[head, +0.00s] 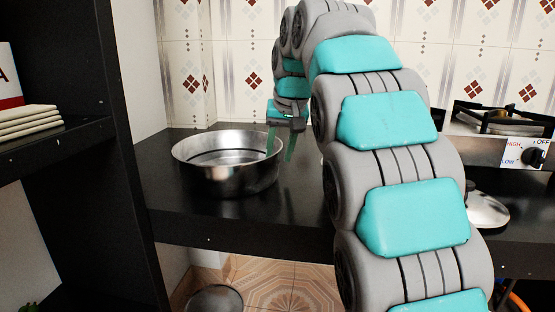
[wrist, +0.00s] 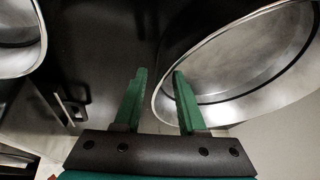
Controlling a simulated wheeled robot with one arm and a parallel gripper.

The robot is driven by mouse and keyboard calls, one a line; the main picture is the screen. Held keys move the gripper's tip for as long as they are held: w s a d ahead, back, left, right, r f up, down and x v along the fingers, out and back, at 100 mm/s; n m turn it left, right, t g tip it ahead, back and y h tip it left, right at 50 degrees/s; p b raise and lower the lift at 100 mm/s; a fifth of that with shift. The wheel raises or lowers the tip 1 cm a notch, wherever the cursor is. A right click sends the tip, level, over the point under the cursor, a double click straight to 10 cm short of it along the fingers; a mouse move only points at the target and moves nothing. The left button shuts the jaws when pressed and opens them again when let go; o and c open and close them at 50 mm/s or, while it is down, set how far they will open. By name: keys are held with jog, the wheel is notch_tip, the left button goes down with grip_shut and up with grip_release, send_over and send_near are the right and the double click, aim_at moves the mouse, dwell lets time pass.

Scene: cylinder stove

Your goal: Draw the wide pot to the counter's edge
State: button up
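The wide pot (head: 227,178), a shiny round metal vessel, stands upright on the dark counter (head: 300,205), set back from the front edge. My gripper (head: 280,145) points down at the pot's right side, its green fingers apart. In the head view one finger overlaps the pot's inner right wall and the other is outside it. In the wrist view my gripper (wrist: 156,80) is open, and the near rim of the pot (wrist: 250,60) shows between the fingers. I cannot tell whether either finger touches the wall.
A stove (head: 500,145) with a knob is at the right. A metal lid-like item (head: 487,208) lies behind my arm. A dark shelf (head: 60,150) with stacked cream items closes off the left. A metal vessel (wrist: 15,45) shows at the wrist view's left.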

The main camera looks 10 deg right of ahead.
jog(key=v, duration=0.4)
jog(key=shift+r, duration=0.15)
jog(key=shift+s+r, duration=0.1)
jog(key=shift+r, duration=0.05)
jog(key=shift+s+d, duration=0.1)
